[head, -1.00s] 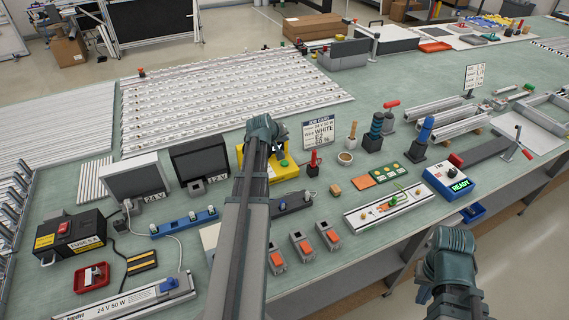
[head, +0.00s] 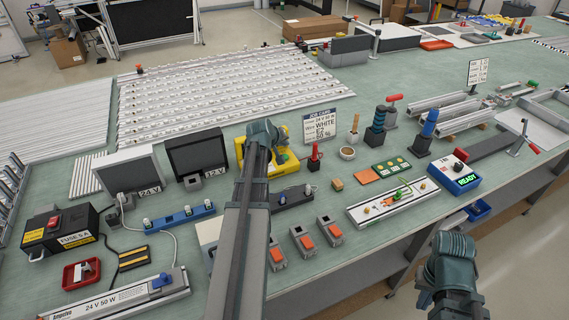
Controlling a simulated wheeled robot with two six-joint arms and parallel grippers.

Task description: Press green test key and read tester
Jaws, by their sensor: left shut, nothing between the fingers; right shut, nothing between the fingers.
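My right gripper (head: 425,297) is low at the right, off the front edge of the bench, and looks empty.
A job card (head: 320,125) stands behind the yellow device. A white fixture (head: 362,215) and a green button pad (head: 392,167) lie left of the tester. Several orange-topped parts (head: 303,241) stand near the front edge. A red-handled lever (head: 528,150) is right of the tester.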

